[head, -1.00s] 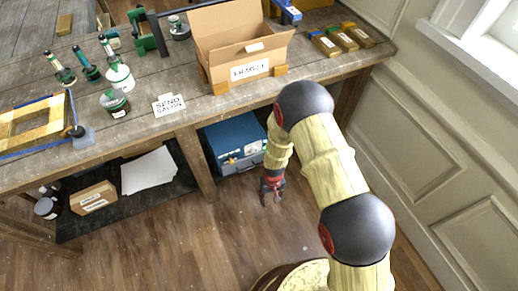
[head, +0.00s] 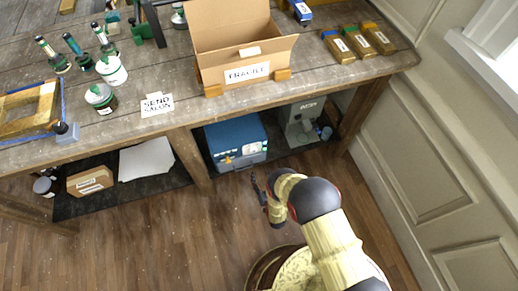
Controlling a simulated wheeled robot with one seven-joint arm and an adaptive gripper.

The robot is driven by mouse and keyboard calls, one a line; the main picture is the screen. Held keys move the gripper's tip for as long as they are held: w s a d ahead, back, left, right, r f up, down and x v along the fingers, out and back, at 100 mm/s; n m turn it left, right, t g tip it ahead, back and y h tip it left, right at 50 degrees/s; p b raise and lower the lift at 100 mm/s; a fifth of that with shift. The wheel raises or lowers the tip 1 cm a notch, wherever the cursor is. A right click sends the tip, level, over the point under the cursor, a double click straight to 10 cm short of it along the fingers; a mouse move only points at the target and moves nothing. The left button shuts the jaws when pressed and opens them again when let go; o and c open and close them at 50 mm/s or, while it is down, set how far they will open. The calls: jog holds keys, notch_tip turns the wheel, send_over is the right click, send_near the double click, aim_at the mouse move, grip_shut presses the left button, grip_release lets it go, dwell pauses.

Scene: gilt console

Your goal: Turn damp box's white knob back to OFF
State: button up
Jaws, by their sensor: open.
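A blue box (head: 235,137) with a grey lower part stands on the dark shelf under the table. Small pale labels or controls show on its front. It may be the damp box; I cannot make out a white knob or its setting. My gripper (head: 257,187) is seen small and from the side, in front of and below the blue box, apart from it. It is open, with nothing seen between its fingers.
A grey-green machine (head: 302,122) stands right of the blue box, with a small blue item (head: 326,132) beside it. A table leg (head: 361,114) and panelled wall bound the right. A cardboard box (head: 90,181) and white paper (head: 146,160) lie left. Floor ahead is clear.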

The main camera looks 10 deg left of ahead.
aim_at(254, 152)
notch_tip(254, 152, up, 8)
jog(key=w+a+t+y, duration=0.1)
jog(key=w+t+y, duration=0.1)
jog(key=t, duration=0.1)
jog(key=shift+m, duration=0.3)
jog(key=b+x, duration=0.2)
jog(key=x, duration=0.5)
jog(key=shift+w+a+f, duration=0.15)
jog(key=shift+w, duration=0.15)
jog(key=shift+c, duration=1.2)
jog(key=c, duration=0.9)
